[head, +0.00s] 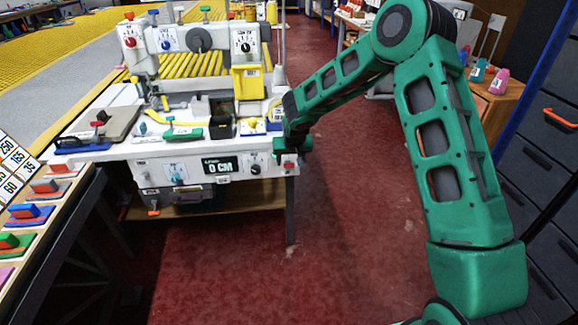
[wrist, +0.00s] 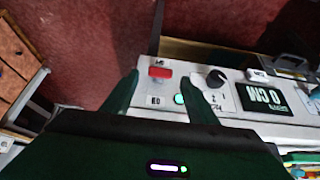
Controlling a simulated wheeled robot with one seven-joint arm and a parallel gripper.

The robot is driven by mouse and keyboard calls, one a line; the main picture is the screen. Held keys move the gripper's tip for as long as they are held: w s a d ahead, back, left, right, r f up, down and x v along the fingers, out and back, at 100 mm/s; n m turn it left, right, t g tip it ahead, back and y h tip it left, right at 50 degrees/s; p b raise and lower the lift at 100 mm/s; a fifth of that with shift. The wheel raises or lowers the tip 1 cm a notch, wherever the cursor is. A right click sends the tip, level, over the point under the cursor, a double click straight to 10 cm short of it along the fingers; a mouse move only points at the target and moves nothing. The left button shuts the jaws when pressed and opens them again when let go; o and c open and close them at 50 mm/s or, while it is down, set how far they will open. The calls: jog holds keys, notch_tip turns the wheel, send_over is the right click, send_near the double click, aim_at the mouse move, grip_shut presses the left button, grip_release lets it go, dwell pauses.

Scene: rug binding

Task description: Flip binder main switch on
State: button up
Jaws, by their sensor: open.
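The binder (head: 150,170) is a white machine on a bench in the head view. Its main switch looks to be the small red switch (head: 289,164) at the right end of the front panel. In the wrist view the red switch (wrist: 160,72) appears between my fingertips, with a small green light (wrist: 179,99) beside it. My gripper (head: 296,148) is at that panel corner in the head view, its fingers hard to make out. In the wrist view my gripper (wrist: 160,80) is open and empty, one finger on each side of the switch. I cannot tell whether it touches the panel.
A black knob (wrist: 216,77) sits close to one finger, and a display reading 0 CM (wrist: 270,98) lies beyond it. A side table with colored blocks (head: 45,212) is at the left. Dark drawers (head: 545,150) stand at the right. The red floor (head: 345,230) between is clear.

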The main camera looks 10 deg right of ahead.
jog(key=shift+v, duration=2.45)
